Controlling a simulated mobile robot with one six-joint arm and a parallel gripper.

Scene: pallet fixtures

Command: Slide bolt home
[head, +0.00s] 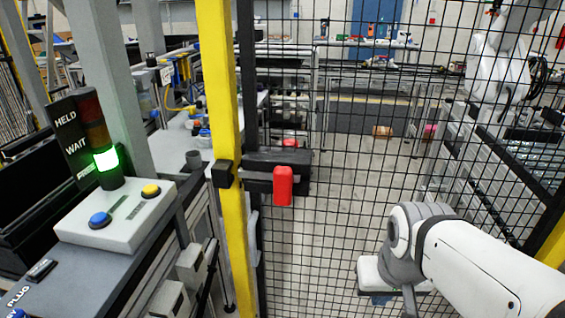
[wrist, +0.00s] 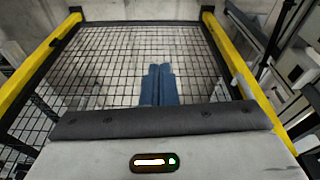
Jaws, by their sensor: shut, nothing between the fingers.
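The bolt has a red handle (head: 283,186) hanging from a dark housing (head: 290,158) on the black mesh gate, in the middle of the head view. A black block (head: 222,174) sits on the yellow post to its left. I cannot tell whether the bolt's bar enters that block. My gripper (head: 378,298) is low and to the right of the handle, well apart from it, and partly hidden by its own body. In the wrist view its two blue fingers (wrist: 160,85) are together with nothing between them. The bolt does not show in the wrist view.
The yellow post (head: 214,80) and mesh fence (head: 345,140) stand before me. A control box (head: 118,215) with blue and yellow buttons and a green-lit signal tower (head: 106,160) stand at the left. Open space lies between handle and gripper. Another white robot arm (head: 495,75) is behind the mesh.

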